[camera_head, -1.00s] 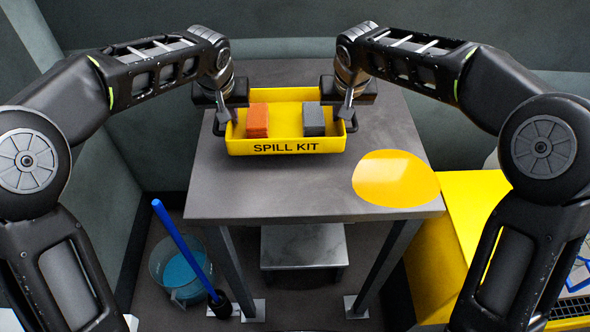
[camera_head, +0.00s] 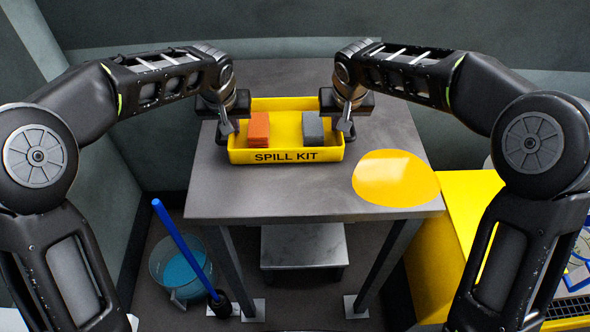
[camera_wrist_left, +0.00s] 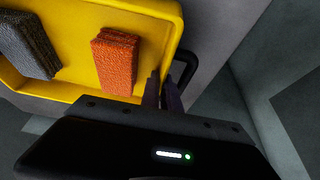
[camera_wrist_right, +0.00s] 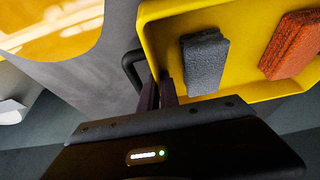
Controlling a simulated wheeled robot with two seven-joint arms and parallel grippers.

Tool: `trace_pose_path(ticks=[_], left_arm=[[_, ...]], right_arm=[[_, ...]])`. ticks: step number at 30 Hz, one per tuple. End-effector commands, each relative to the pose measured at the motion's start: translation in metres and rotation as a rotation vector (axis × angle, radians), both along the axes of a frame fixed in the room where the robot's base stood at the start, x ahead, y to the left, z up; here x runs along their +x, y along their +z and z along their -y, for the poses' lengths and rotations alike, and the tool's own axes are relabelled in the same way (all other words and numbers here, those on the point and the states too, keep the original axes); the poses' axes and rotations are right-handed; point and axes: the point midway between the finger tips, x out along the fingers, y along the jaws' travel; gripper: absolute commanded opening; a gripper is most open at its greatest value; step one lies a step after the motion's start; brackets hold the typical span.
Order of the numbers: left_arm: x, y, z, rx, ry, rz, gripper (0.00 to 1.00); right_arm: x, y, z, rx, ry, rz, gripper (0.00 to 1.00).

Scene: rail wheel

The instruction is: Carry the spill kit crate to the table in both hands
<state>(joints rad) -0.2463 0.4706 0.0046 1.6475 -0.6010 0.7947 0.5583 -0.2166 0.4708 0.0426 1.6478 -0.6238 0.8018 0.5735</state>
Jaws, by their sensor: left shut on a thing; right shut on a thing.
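The yellow spill kit crate (camera_head: 240,156) is level, over the far middle part of the grey table (camera_head: 300,190). Whether its base touches the top or hangs just above it I cannot tell. It holds an orange sponge-like block (camera_head: 259,129) and a grey one (camera_head: 313,129). My left gripper (camera_head: 230,127) is shut on the crate's left handle; its fingers show beside the crate wall in the left wrist view (camera_wrist_left: 163,92). My right gripper (camera_head: 346,127) is shut on the right handle, also seen in the right wrist view (camera_wrist_right: 158,92). The fingertips are partly hidden.
A flat yellow disc (camera_head: 396,178) lies on the tabletop, right of the crate. A bucket (camera_head: 175,268) and blue-handled tool (camera_head: 183,247) stand on the floor left of the table. A yellow unit (camera_head: 450,235) adjoins at right. The tabletop's near left is bare.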

Motion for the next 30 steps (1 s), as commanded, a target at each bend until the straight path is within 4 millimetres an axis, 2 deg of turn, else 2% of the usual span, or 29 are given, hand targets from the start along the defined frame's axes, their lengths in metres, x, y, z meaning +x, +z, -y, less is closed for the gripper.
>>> trace_pose_path(ticks=[2, 3, 12, 17, 18, 26, 30], left_arm=[[0.0002, -0.0032, 0.0002, 0.0, 0.0, 0.001, 0.0], [0.0004, -0.0026, 0.0003, -0.001, 0.0, 0.002, 0.08], [0.0003, -0.0027, 0.0, 0.0, 0.0, 0.001, 0.31], [0.0002, -0.0029, -0.0006, 0.001, 0.001, 0.001, 0.31], [-0.0002, -0.0039, -0.0009, 0.001, 0.002, -0.001, 0.31], [-0.0001, -0.0037, -0.001, 0.001, 0.002, -0.001, 0.31], [0.0, -0.0036, -0.0012, 0.001, 0.002, -0.001, 0.31]], right_arm=[[0.0001, -0.0032, 0.0002, -0.001, 0.001, 0.0, 0.0], [0.0004, -0.0026, 0.0001, 0.0, 0.001, 0.002, 0.0], [0.0004, -0.0023, 0.0, 0.0, 0.0, 0.002, 0.0], [0.0006, -0.0021, 0.0002, 0.0, 0.0, 0.002, 0.0], [0.0001, -0.0031, 0.0005, -0.001, 0.0, 0.0, 0.09], [0.0002, -0.0031, 0.0005, -0.001, 0.0, 0.0, 0.3], [0.0003, -0.003, 0.0011, -0.001, -0.002, 0.0, 0.31]])
